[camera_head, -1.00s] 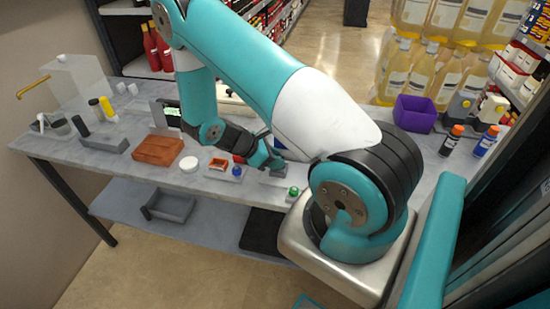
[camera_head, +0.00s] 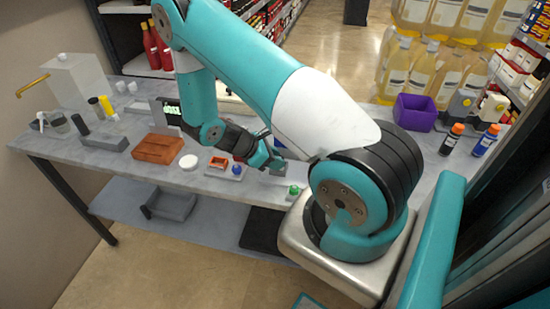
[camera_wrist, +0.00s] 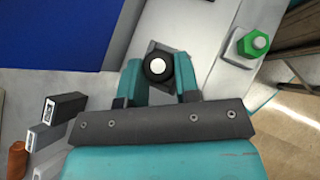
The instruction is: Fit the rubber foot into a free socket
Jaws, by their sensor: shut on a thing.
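The rubber foot (camera_wrist: 157,67) shows in the wrist view as a black round piece with a white centre. It sits between the two teal fingers of my gripper (camera_wrist: 159,76), which is shut on it. A dark grey square block (camera_wrist: 172,50) lies just beyond the foot; I cannot tell if they touch. In the head view my gripper (camera_head: 279,158) is low over the front part of the bench, and the foot cannot be made out there. I cannot make out a free socket for certain.
A green hex nut (camera_wrist: 252,43) on a pale block stands right of my gripper in the wrist view. A large blue panel (camera_wrist: 60,30) is at the upper left. On the bench (camera_head: 110,160) are a brown block (camera_head: 158,149), a white disc (camera_head: 188,162) and a purple bin (camera_head: 414,112).

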